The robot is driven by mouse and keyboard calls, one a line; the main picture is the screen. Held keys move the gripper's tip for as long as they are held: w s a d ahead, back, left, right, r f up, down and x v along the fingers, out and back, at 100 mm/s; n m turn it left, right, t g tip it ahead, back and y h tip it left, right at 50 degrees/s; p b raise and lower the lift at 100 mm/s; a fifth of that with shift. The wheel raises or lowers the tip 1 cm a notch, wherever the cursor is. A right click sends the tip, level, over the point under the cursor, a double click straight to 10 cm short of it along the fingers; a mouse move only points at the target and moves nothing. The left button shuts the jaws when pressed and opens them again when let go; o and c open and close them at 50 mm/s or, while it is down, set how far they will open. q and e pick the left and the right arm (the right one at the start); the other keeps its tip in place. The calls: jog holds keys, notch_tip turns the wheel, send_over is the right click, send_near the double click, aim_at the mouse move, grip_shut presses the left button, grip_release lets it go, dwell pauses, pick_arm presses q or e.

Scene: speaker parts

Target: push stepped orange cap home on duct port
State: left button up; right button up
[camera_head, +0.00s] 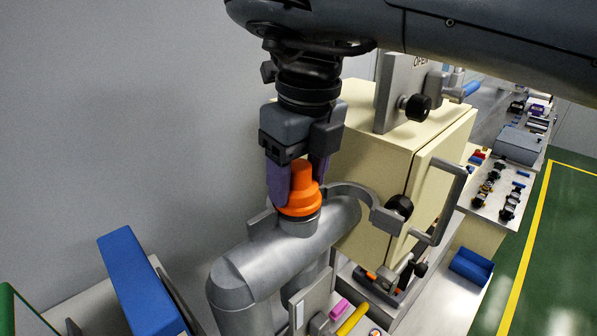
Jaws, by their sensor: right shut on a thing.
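The stepped orange cap (301,199) is upright, with a narrow top and a wider lower rim. My right gripper (300,184) points down from above, with its purple fingers shut on the cap's narrow upper part. The cap's rim is at the top of the short upright port (300,224) on the grey duct (262,262). The lower edge of the cap overlaps the port mouth, and I cannot tell how far it is seated. My left gripper is not in view.
A cream cabinet (375,160) with a grey handle stands right behind the duct. A curved grey clamp arm with a black knob (399,207) lies close beside the port. A blue block (140,280) is at lower left.

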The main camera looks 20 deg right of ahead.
jog(key=shift+f, duration=0.5)
jog(key=o, duration=1.4)
jog(key=shift+r, duration=0.1)
jog(key=shift+c, duration=0.2)
jog(key=shift+a+r, duration=0.1)
jog(key=shift+a, duration=0.05)
